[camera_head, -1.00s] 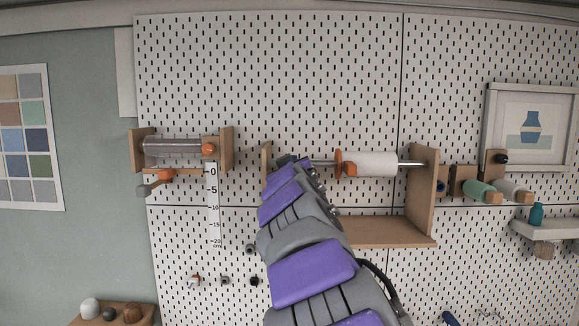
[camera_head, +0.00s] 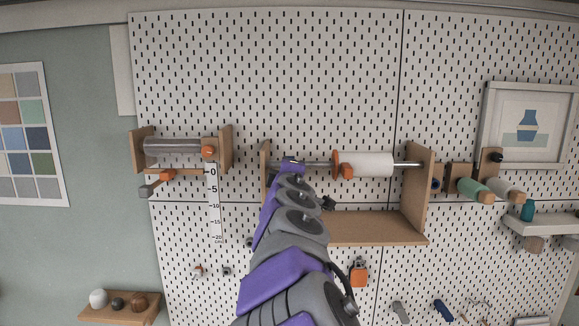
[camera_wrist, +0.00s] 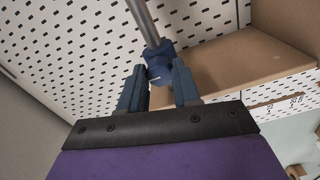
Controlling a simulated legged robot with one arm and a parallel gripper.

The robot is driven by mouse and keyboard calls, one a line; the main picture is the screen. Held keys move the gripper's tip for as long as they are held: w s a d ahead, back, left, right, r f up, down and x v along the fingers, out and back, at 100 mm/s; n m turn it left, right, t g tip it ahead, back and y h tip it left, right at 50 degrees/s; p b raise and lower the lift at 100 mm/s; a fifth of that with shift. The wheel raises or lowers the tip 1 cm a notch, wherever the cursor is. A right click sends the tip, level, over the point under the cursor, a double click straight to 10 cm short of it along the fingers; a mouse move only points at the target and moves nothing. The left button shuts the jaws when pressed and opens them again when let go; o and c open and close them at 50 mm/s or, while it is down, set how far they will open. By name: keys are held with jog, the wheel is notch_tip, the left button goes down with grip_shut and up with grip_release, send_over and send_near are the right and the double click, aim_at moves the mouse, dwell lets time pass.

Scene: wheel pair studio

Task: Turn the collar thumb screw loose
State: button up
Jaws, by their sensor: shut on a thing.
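A blue collar (camera_wrist: 158,50) sits around a steel rod (camera_wrist: 143,18) in the wrist view. Its blue thumb screw (camera_wrist: 160,73), with a pale line on its face, points toward me. My gripper (camera_wrist: 158,69) is shut on the thumb screw, one blue finger on each side. In the head view my gripper (camera_head: 291,163) is at the left part of the rod (camera_head: 408,164), beside the left wooden bracket. My gripper hides the collar and thumb screw there.
A wooden shelf (camera_head: 370,228) and upright (camera_head: 418,190) stand below and right of the rod. A second holder with a grey roller (camera_head: 172,146) hangs at the left, beside a vertical ruler (camera_head: 215,205). The pegboard (camera_head: 300,70) above is clear.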

jog(key=shift+n+p, duration=0.55)
jog(key=shift+n, duration=0.65)
jog(key=shift+d+f, duration=0.1)
jog(key=shift+f, duration=0.1)
grip_shut()
jog(key=o, duration=1.1)
grip_release()
jog(key=shift+c, duration=0.2)
jog(key=shift+s, duration=0.15)
